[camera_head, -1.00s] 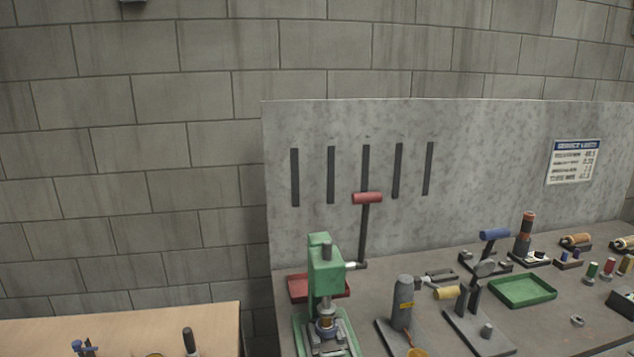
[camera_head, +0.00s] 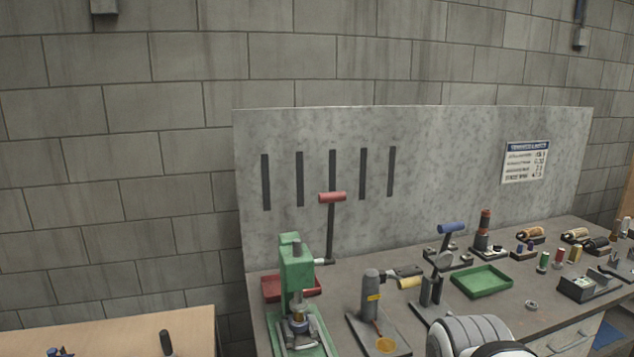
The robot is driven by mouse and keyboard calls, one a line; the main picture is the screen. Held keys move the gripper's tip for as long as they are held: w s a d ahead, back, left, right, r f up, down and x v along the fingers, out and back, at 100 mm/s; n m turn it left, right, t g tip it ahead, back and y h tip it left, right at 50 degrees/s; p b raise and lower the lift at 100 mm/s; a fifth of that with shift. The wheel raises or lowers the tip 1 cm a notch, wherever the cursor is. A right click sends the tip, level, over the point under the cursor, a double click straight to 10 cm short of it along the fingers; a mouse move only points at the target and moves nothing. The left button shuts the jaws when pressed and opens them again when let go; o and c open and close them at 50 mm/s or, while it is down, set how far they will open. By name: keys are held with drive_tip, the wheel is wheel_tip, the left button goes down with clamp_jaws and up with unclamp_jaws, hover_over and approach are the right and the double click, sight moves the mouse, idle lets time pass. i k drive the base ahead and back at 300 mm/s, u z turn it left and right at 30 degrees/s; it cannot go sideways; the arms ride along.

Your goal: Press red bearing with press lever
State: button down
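A green press (camera_head: 297,275) stands near the left end of the grey workbench. Its press lever (camera_head: 331,232) is a dark bar standing nearly upright, with a red grip (camera_head: 333,197) across its top. A small metal and yellowish piece (camera_head: 299,322) sits under the press ram on the press base. I cannot make out a red bearing there. A rounded grey and white part of my arm (camera_head: 470,338) shows at the bottom edge, right of the press. My gripper is not in view.
A grey cylinder on a plate (camera_head: 370,292) and a dark fixture (camera_head: 432,290) stand right of the press. A red tray (camera_head: 274,288) is behind the press. A green tray (camera_head: 482,283) lies farther right. A wooden table (camera_head: 198,325) is at the left.

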sight(330, 197)
drive_tip(key=z, duration=0.05)
drive_tip(key=i, duration=1)
drive_tip(key=u, duration=0.05)
